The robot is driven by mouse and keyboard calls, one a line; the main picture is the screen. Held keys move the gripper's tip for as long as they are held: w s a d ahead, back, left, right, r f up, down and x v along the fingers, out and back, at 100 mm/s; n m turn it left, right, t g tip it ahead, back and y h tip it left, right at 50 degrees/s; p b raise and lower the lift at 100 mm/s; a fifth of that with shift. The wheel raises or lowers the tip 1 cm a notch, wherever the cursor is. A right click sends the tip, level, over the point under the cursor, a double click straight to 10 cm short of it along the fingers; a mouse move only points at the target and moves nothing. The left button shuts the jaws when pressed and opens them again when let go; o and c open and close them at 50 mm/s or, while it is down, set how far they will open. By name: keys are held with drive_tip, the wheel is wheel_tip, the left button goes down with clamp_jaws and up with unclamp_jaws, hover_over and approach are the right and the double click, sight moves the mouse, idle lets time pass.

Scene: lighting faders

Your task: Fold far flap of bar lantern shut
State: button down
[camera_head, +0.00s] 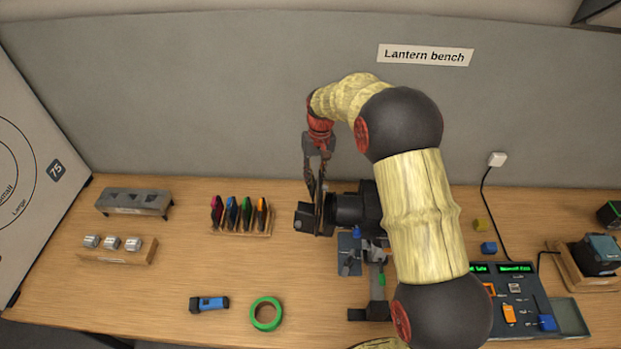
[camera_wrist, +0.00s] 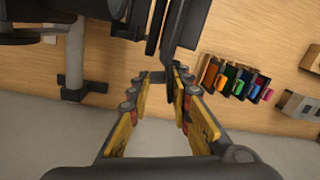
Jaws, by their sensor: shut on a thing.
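The bar lantern (camera_head: 352,208) is a black body on a stand at the middle of the bench, partly hidden behind my arm. Dark flaps (camera_head: 307,218) stand at its left, front end. My gripper (camera_head: 317,190) points down at that end from the far side. In the wrist view my gripper (camera_wrist: 166,76) has its yellow-padded fingers around the edge of a dark, thin flap (camera_wrist: 184,38), and is shut on it. The grip itself is partly hidden, and I cannot tell the flap's exact angle.
A rack of coloured cards (camera_head: 240,218) stands left of the lantern. A green tape ring (camera_head: 266,314) and a blue torch (camera_head: 209,304) lie in front. A fader console (camera_head: 515,300) is at the right. The wall (camera_head: 200,90) rises close behind.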

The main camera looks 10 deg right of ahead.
drive_tip(key=shift+d+r+m, duration=0.1)
drive_tip(key=shift+d+m, duration=0.3)
drive_tip(key=shift+m, duration=0.45)
drive_tip(key=shift+d+m, duration=0.4)
drive_tip(key=shift+m, duration=0.45)
drive_tip(key=shift+s, duration=0.15)
drive_tip(key=c, duration=1.7)
unclamp_jaws()
drive_tip(key=shift+d, duration=0.15)
drive_tip(key=shift+c, duration=0.2)
wheel_tip(320, 180, up, 12)
drive_tip(key=d, duration=0.1)
drive_tip(key=shift+w+f, duration=0.2)
drive_tip(key=shift+w, duration=0.2)
